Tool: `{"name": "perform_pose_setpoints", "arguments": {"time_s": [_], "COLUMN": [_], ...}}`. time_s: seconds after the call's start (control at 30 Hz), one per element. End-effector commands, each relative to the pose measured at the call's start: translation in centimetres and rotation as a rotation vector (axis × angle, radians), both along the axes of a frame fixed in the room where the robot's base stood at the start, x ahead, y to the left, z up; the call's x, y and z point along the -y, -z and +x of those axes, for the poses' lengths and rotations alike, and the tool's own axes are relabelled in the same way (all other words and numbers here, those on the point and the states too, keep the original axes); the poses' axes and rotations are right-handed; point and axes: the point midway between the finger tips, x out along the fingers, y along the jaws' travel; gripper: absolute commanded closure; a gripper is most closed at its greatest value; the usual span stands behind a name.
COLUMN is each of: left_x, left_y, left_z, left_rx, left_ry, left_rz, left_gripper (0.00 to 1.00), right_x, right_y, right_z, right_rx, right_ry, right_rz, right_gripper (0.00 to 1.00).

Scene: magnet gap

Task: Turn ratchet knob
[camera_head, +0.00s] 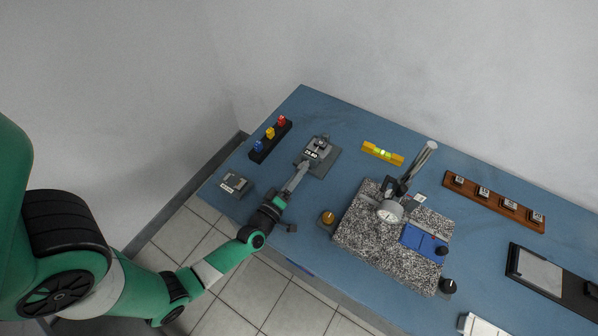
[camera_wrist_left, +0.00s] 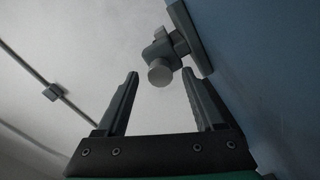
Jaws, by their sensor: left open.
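My left gripper (camera_head: 301,168) reaches in from the left over the blue table, its fingers pointing at a grey device (camera_head: 318,152) on a flat base. In the left wrist view my left gripper (camera_wrist_left: 160,75) is open, with the two fingers apart. A round pale grey knob end (camera_wrist_left: 160,72) of the device shows between the fingertips. I cannot tell whether either finger touches the knob or how deep it lies between them. The knob is too small to make out in the head view. My right gripper is not in view.
A black rack (camera_head: 262,152) with red, yellow and blue pieces stands behind left. A small grey block (camera_head: 236,185) lies to the left. A granite plate (camera_head: 365,245) with a dial gauge (camera_head: 389,211) stands to the right, near an orange-topped knob (camera_head: 327,218). A yellow level (camera_head: 382,153) lies behind.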

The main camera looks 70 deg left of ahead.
Motion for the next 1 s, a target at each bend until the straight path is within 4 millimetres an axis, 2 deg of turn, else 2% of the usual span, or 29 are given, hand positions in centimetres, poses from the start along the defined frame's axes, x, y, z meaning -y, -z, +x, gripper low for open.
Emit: {"name": "perform_pose_setpoints", "arguments": {"time_s": [0.3, 0.43, 0.6, 1.0], "left_x": [4.5, 5.7, 6.0, 6.0], "left_y": [-0.2, -0.2, -0.1, 0.0], "left_z": [-6.0, -7.4, -8.2, -8.1], "left_rx": [-0.004, -0.001, 0.000, 0.000], "left_ry": [0.004, 0.005, -0.001, -0.001], "left_rz": [0.000, -0.001, 0.001, 0.001], "left_gripper": [0.31, 0.31, 0.31, 0.31], "right_x": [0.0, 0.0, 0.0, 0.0], "right_y": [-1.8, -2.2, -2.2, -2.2], "right_z": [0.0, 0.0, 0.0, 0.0], "right_rx": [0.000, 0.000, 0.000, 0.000], "right_ry": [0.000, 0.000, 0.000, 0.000], "right_rz": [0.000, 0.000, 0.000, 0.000], "right_gripper": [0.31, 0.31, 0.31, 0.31]}}
